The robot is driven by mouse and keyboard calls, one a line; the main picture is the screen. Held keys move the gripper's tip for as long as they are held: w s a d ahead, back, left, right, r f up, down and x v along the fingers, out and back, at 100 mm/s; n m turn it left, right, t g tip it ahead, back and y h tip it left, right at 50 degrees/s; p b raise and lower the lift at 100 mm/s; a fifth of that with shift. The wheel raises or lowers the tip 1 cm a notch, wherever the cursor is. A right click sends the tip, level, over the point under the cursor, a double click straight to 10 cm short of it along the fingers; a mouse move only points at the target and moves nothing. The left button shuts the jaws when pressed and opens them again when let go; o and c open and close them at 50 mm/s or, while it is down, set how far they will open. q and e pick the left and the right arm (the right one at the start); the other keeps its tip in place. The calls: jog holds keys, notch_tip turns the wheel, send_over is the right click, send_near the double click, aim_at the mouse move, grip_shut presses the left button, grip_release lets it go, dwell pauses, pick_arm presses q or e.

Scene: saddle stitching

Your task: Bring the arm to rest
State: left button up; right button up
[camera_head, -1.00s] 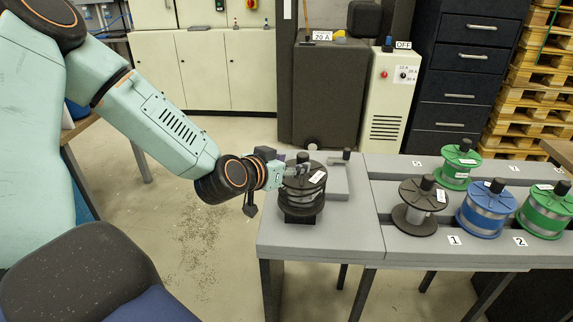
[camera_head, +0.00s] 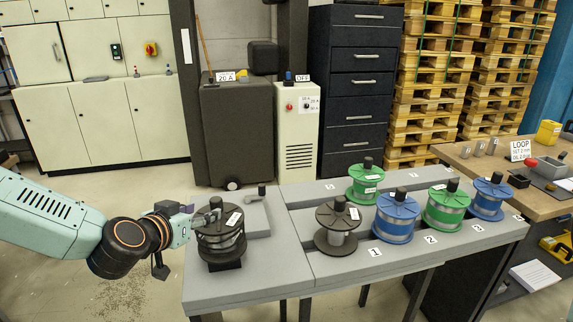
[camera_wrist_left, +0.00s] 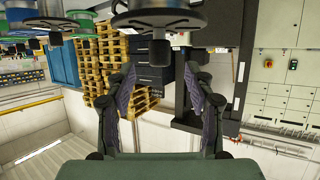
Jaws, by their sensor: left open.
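My left arm comes in from the left in the head view. Its gripper (camera_head: 203,214) is at the upper left of a black spool (camera_head: 222,246), beside its top knob. In the left wrist view, which looks upside down, the two fingers (camera_wrist_left: 165,95) are spread with nothing between them. A dark spool (camera_wrist_left: 158,18) with its knob hangs into the top of that view, apart from the fingertips. Whether the gripper touches the black spool in the head view is hard to tell. My right gripper is in neither view.
The black spool stands on a grey table (camera_head: 250,288). To its right are a dark, emptier spool (camera_head: 336,240), blue spools (camera_head: 395,215) and green spools (camera_head: 447,205). A dark cabinet (camera_head: 238,130) and a white control box (camera_head: 297,125) stand behind. Floor is free left of the table.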

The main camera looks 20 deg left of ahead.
pick_arm(q)
jog(key=s+d+f+n+g+h+b, duration=0.1)
jog(key=s+d+f+n+g, duration=0.1)
jog(key=s+d+f+g, duration=0.5)
jog(key=s+d+f+n+b, duration=0.2)
jog(key=s+f, duration=0.3)
jog(key=f, duration=0.5)
jog(key=s+d+f+m+g+b, duration=0.1)
jog(key=s+d+f+m+g, duration=0.1)
jog(key=s+f, duration=0.5)
jog(key=s+d+f+m+g+b, duration=0.2)
jog(key=s+f+g, duration=0.2)
jog(key=s+f, duration=0.4)
jog(key=s, duration=0.6)
jog(key=shift+g+y, duration=0.3)
